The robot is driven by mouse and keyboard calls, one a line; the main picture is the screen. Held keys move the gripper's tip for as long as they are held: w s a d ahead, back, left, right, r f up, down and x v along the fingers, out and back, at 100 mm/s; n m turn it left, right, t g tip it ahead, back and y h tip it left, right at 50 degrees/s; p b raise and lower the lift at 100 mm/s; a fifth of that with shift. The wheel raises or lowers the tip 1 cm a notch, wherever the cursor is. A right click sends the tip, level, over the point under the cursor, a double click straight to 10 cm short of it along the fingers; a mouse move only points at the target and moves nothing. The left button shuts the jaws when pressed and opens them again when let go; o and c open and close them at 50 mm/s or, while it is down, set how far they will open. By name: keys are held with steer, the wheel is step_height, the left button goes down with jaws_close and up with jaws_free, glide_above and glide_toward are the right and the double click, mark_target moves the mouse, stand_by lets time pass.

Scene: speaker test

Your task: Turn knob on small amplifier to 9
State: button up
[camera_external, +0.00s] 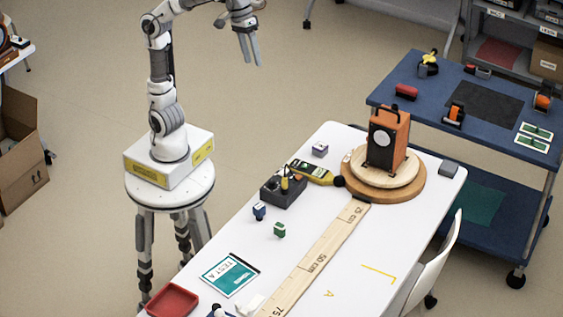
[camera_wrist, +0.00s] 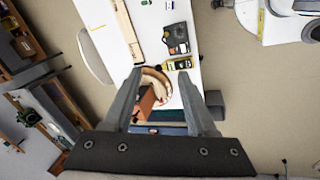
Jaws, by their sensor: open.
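The small amplifier (camera_external: 283,191) looks like a dark grey box on the white table, left of the speaker, with a light round part that may be its knob. A yellow-and-black thing stands at it. It also shows in the wrist view (camera_wrist: 178,38), upper middle; its markings are too small to read. My gripper (camera_external: 250,63) is open and empty, high above the floor beyond the table's far left side, well apart from the amplifier. Its fingers (camera_wrist: 160,74) show spread in the wrist view.
An orange speaker (camera_external: 377,148) stands on a round wooden turntable (camera_external: 417,188). A yellow meter (camera_external: 312,172) lies between amplifier and turntable. Small blue (camera_external: 259,210) and green (camera_external: 279,230) blocks and a wooden ruler board (camera_external: 320,256) are near. A blue cart (camera_external: 399,93) stands behind.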

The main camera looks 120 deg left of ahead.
steer(key=w+n+g+p, duration=0.1)
steer(key=w+n+p, duration=0.2)
steer(key=n+p, duration=0.35)
steer(key=n+g+p, duration=0.2)
steer(key=n+p, duration=0.8)
steer(key=n, duration=0.2)
glide_above(272, 181)
step_height(272, 181, down, 28)
step_height(272, 181, down, 17)
steer(key=b, duration=0.4)
jaws_close()
